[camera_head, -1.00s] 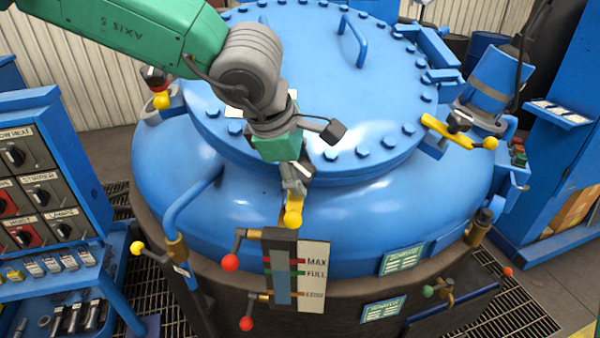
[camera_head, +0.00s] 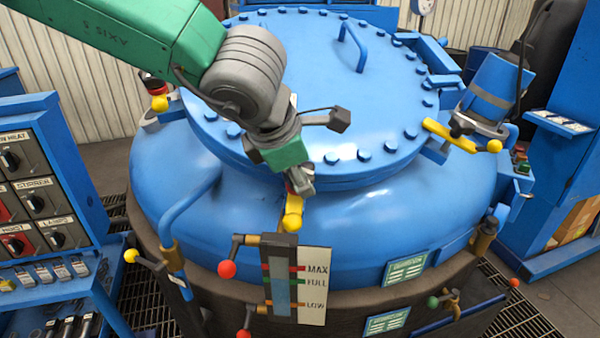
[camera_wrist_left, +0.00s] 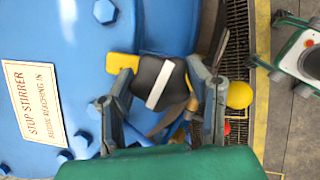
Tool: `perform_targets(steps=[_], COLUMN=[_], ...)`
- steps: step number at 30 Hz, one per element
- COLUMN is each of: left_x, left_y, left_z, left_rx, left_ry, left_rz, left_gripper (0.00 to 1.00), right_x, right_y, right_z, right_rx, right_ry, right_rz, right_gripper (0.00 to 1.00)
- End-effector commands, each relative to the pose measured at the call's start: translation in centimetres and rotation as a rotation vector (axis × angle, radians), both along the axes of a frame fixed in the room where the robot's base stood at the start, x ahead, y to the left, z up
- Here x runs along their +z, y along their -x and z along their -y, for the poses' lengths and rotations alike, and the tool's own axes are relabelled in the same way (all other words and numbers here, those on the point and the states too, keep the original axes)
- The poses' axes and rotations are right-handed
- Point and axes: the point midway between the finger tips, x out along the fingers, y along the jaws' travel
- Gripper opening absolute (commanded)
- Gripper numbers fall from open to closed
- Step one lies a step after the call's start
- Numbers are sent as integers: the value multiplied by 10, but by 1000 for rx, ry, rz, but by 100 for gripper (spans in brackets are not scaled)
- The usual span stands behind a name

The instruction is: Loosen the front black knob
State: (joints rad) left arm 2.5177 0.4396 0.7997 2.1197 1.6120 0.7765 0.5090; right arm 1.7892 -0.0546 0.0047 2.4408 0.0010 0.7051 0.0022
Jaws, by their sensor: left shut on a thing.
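The front black knob (camera_wrist_left: 160,82) has a white stripe and sits on a yellow bar lever at the front edge of the blue lid. In the left wrist view it lies between the two grey fingers of my left gripper (camera_wrist_left: 160,95), which is shut on it. The lever's yellow ball end (camera_wrist_left: 239,94) shows just beyond the right finger. In the head view my left gripper (camera_head: 300,184) reaches down from the upper left and hides most of the knob. The yellow ball (camera_head: 292,221) shows below the fingers. My right gripper is not in view.
A similar yellow lever (camera_head: 462,138) is at the lid's right. A level gauge (camera_head: 280,275) with red-balled handles (camera_head: 227,269) hangs below my gripper. A switch panel (camera_head: 35,195) stands at left. A "STOP STIRRER" sign (camera_wrist_left: 35,102) is on the lid.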

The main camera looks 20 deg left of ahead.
Motion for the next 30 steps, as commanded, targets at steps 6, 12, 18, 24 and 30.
perform_targets(steps=[6, 12, 18, 24, 30], left_x=[7, 5, 3, 21, 58], left_y=[-4, -3, -2, 9, 31], left_z=[1, 0, 0, -2, -7], left_rx=[0, -1, -1, -1, 0], left_ry=[4, 2, 1, 2, 4], left_rz=[15, 11, 6, 7, 10], left_gripper=[15, 65, 65, 65, 65], right_x=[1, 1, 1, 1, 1], right_y=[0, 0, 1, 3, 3], right_z=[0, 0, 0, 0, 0], right_rx=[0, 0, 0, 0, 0], right_ry=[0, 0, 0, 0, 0], right_rz=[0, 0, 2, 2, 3], right_gripper=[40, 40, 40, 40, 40])
